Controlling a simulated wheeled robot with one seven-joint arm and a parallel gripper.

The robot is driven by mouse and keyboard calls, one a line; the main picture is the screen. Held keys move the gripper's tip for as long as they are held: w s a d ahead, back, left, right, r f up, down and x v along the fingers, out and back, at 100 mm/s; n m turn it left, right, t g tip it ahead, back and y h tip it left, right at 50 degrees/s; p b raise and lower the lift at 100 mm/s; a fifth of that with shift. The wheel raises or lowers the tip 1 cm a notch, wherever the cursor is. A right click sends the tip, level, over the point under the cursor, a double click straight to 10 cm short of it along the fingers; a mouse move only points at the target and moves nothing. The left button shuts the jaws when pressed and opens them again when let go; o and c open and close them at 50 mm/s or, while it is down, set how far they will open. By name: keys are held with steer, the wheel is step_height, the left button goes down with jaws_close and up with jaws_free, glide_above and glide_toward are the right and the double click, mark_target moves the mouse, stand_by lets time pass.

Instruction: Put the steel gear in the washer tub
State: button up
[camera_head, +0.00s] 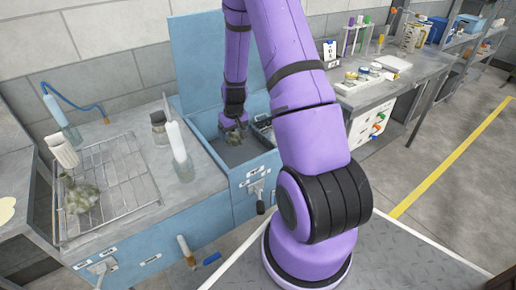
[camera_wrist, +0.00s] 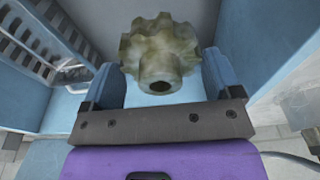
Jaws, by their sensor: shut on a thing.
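The steel gear (camera_wrist: 160,50) is a grimy, yellowish-grey toothed part with a round hub and bore. In the wrist view it sits between the two blue fingers of my gripper (camera_wrist: 163,80), which is shut on it. In the head view my gripper (camera_head: 233,130) points down into the blue washer tub (camera_head: 212,148), inside its walls, and the gear is small and dark there. The tub's blue lid (camera_head: 200,50) stands open behind. I cannot tell whether the gear touches the tub floor.
A wire rack tray (camera_head: 130,180) with a greenish lump (camera_head: 82,196) and bottles is left of the tub. A black-handled lever (camera_head: 261,205) juts from the tub's front. A slotted basket (camera_wrist: 35,45) lines one side of the tub. A cluttered bench (camera_head: 385,90) stands right.

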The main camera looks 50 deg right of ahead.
steer(key=shift+s+d+f, duration=0.65)
steer(key=shift+s+f, duration=0.05)
steer(key=shift+s, duration=0.25)
steer(key=f, duration=0.5)
steer(key=shift+s+d+f, duration=0.1)
steer(key=shift+s, duration=0.1)
steer(key=shift+f, duration=2.5)
steer(key=shift+f, duration=0.15)
steer(key=o, duration=1.1)
steer(key=shift+o, duration=0.2)
